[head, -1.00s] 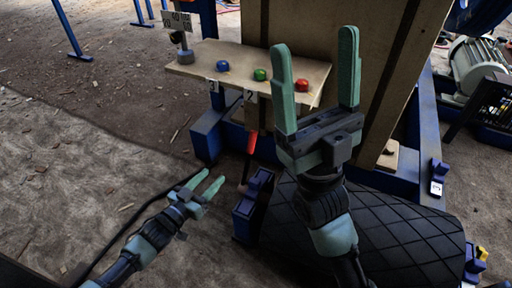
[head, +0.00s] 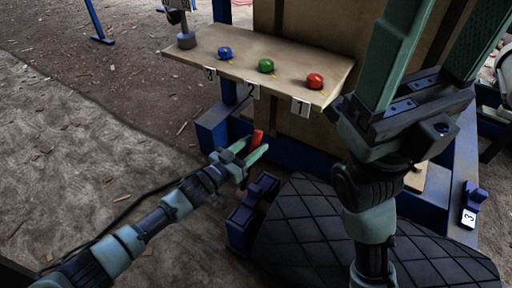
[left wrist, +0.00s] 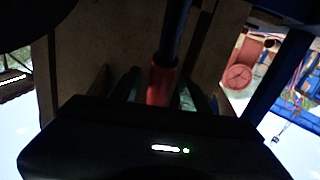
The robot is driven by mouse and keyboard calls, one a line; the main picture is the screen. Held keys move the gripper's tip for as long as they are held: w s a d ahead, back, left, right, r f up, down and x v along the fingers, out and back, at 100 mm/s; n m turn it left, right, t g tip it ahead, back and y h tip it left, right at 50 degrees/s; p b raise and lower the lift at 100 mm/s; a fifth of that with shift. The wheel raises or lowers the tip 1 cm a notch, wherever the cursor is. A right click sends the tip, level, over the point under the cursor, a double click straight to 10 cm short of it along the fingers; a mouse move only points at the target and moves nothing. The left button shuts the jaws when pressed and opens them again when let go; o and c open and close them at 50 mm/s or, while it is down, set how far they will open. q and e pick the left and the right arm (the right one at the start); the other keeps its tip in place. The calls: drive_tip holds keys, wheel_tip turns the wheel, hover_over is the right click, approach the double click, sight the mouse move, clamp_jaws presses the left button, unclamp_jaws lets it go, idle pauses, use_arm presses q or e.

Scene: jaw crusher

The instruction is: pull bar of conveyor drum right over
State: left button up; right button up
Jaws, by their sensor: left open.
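The bar's red grip (head: 257,138) stands beside the black diamond-patterned conveyor drum (head: 330,235), and the lower bar is hidden by my left gripper in the head view. My left gripper (head: 250,158) is open at the red grip. In the left wrist view the red grip (left wrist: 161,82) and the dark bar (left wrist: 175,30) lie between its two open fingers (left wrist: 163,92). Contact cannot be told. My right gripper (head: 446,35) is open and empty, raised high in front of the crusher, with its fingertips cut off by the top edge.
A shelf (head: 290,72) with blue (head: 224,53), green (head: 266,66) and red (head: 315,81) buttons juts out above the left gripper. A blue frame (head: 213,130) and a blue bracket (head: 250,205) stand close by. Open ground (head: 90,130) lies at left.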

use_arm(q)
drive_tip(key=shift+w+d, duration=0.45)
drive_tip(key=shift+w, duration=0.05)
clamp_jaws()
idle(1.2)
